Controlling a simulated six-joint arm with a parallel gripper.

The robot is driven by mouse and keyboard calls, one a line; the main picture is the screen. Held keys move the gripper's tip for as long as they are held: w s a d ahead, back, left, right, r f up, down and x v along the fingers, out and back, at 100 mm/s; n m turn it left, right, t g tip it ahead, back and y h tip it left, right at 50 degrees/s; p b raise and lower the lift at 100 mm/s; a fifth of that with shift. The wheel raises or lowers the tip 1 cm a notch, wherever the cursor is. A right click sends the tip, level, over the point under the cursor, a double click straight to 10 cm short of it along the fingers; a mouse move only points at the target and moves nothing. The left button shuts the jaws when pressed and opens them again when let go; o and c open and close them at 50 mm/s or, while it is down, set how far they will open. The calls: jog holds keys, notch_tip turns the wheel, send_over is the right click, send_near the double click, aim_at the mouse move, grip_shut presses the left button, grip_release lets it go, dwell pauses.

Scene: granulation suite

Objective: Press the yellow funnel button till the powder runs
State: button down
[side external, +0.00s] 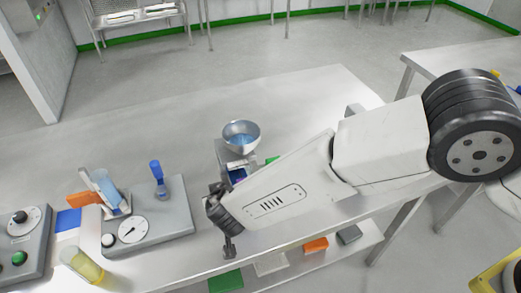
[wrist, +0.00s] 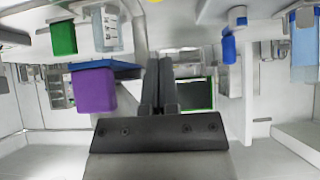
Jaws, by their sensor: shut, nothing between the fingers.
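A round metal bowl or funnel (side external: 241,132) with blue contents stands on the bench in the side view, beyond my forearm. I cannot make out a yellow button on it, and the structure below it is partly hidden by my arm. My gripper (side external: 230,253) is at the bench's front edge, nearer the camera than the bowl and apart from it. In the wrist view my gripper (wrist: 158,65) has its two dark fingers together, with nothing between them. A small yellow patch (wrist: 154,1) is cut off at the top of the wrist view; I cannot tell what it is.
A grey device with a dial (side external: 132,230) stands left of my gripper, with a blue-handled part (side external: 156,173) on it. A beaker with yellow contents (side external: 83,264) and a button panel (side external: 20,240) are further left. A purple block (wrist: 95,91) shows in the wrist view.

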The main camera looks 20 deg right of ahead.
jog(key=f, duration=0.1)
jog(key=w+f, duration=0.1)
jog(key=f, duration=0.1)
jog(key=w+f, duration=0.1)
jog(key=shift+w+f, duration=0.1)
jog(key=shift+f, duration=1)
